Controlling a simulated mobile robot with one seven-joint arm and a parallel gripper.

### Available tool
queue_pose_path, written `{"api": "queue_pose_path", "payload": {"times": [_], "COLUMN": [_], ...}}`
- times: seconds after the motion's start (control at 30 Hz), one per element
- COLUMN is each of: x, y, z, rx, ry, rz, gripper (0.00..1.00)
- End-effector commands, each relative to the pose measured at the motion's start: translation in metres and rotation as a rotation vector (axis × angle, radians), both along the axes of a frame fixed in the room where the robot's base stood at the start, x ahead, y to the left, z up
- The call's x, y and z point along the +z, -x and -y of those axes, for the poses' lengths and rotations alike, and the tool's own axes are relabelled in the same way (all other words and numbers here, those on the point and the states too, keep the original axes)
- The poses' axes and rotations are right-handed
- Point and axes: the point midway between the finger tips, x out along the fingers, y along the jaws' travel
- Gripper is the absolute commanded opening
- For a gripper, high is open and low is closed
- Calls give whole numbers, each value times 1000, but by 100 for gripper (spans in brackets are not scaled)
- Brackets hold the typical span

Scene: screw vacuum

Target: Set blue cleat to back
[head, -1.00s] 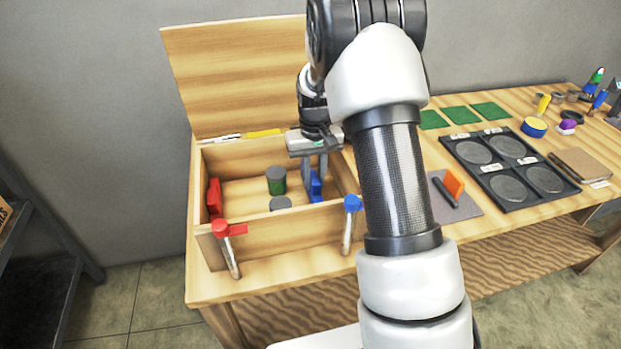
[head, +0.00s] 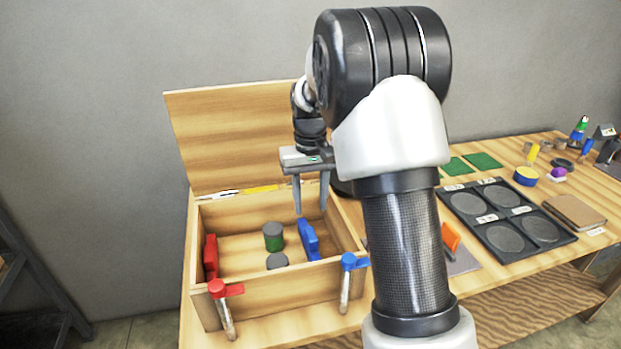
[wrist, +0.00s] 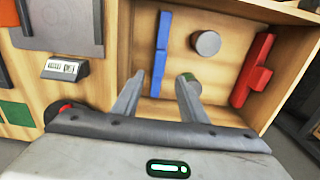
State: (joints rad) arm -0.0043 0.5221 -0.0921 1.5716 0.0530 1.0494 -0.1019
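The blue cleat (head: 308,240) is a blue piece inside the open wooden box (head: 283,290), near its right wall. In the wrist view the blue cleat (wrist: 161,48) shows as a long blue strip along one side of the box. My gripper (head: 310,209) hangs above the box, right over the cleat, with its two fingers apart and nothing between them. In the wrist view my gripper (wrist: 161,78) is also open, clear of the cleat.
A red cleat (head: 211,257) stands by the left wall. A green-and-grey cylinder (head: 273,237) and a grey disc (head: 277,261) are inside. Red (head: 222,290) and blue (head: 349,262) clamp handles top the front. The raised lid (head: 230,135) stands behind.

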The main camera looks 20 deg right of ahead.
Motion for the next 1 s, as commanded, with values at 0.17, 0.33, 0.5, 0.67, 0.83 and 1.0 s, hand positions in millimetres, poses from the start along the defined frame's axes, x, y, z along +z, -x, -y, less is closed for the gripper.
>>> {"api": "queue_pose_path", "payload": {"times": [0.17,0.33,0.5,0.67,0.83,1.0], "x": [39,57,62,62,62,62], "y": [0,0,0,0,0,0], "z": [0,0,0,0,-1,-9], "rx": [-1,-1,-1,-1,41,372], "ry": [0,0,0,0,0,0], "rz": [3,0,-1,-1,-1,-1], "gripper": [39,39,39,39,61,66]}}
